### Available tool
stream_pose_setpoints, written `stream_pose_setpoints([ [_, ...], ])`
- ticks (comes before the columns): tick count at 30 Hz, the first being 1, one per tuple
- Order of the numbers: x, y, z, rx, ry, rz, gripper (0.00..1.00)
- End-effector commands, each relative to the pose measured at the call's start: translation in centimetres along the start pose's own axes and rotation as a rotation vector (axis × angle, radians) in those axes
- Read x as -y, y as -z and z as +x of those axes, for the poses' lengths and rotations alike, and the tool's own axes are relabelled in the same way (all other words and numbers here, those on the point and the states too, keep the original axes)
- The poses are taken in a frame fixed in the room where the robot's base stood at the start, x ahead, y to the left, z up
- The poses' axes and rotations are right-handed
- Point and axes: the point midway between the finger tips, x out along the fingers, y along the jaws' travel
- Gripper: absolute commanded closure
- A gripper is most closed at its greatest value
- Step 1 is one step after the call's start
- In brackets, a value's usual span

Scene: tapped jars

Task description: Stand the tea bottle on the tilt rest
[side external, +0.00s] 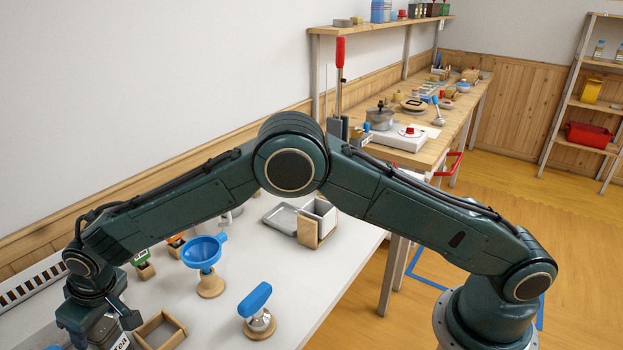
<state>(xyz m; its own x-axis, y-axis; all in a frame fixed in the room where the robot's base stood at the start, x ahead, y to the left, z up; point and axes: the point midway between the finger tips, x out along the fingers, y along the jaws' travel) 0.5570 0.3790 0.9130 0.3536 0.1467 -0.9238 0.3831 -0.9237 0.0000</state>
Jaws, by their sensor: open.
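The tea bottle (121,342) is at the bottom left edge of the picture. Only a grey upper part and a piece of its white label with "tea" show; the rest is cut off. My gripper (103,326) points down right over the bottle, with its fingers apart on either side of its top. I cannot tell whether they touch it. A small open wooden frame (178,328) stands just right of the bottle. I cannot tell for sure whether this is the tilt rest.
A blue funnel (203,251) on a wooden stand and a blue-handled item (256,300) on a round base stand on the white table (232,322). Small green- and orange-topped items, a metal tray (283,216) and a wooden-sided box (318,222) are farther back. Free table lies between them.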

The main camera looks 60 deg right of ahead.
Motion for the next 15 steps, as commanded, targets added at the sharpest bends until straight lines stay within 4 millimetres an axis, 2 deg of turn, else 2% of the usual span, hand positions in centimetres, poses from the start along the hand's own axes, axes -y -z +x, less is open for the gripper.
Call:
stream_pose_setpoints([
  [4, -0.02, -0.01, 0.70, 0.000, 0.000, 0.000, 0.38],
  [15, 0.00, -0.02, 0.74, 0.000, 0.000, 0.000, 0.38],
])
